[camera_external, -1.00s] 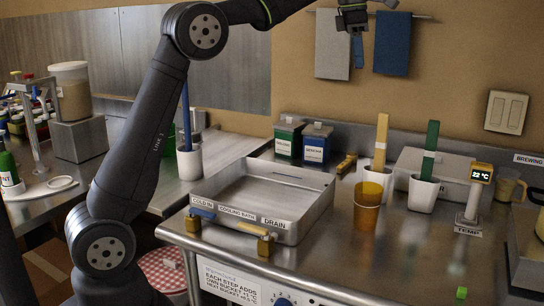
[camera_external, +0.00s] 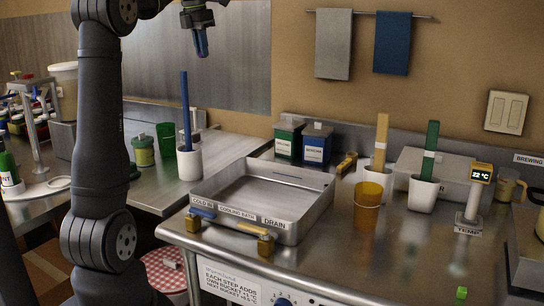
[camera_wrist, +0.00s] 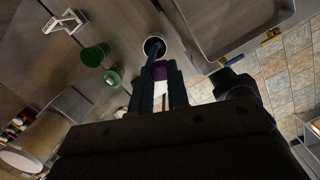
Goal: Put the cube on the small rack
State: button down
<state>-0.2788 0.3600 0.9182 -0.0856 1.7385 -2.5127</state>
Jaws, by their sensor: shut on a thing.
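My gripper (camera_external: 201,45) hangs high above the left counter, near the top of the blue stick (camera_external: 185,105). In the wrist view its fingers (camera_wrist: 160,85) are shut on a small purple block (camera_wrist: 160,73), mostly hidden between them; I cannot tell its full shape. A small green cube (camera_external: 461,293) sits at the front right of the metal counter, away from my gripper.
The blue stick stands in a white cup (camera_external: 189,163), below my gripper. A green cup (camera_external: 166,140) and green jar (camera_external: 143,150) are close by on its left. The metal tray (camera_external: 262,222) is empty. An orange cup (camera_external: 367,210) stands right of it.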

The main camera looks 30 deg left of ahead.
jog(key=s+a+n, duration=0.2)
jog(key=s+a, duration=0.4)
jog(key=a, duration=0.3)
jog(key=n, duration=0.2)
send_over(150, 181)
jog(key=f, duration=0.2)
jog(key=shift+y, duration=0.4)
notch_tip(150, 181, down, 35)
jog(key=shift+s+a+f, duration=0.1)
jog(key=shift+f, duration=0.1)
jog(key=c, duration=1.4)
grip_release()
jog(key=r, duration=0.4)
jog(key=s+r, duration=0.1)
jog(key=r, duration=0.7)
jog(key=shift+s+r, duration=0.1)
jog(key=shift+s, duration=0.3)
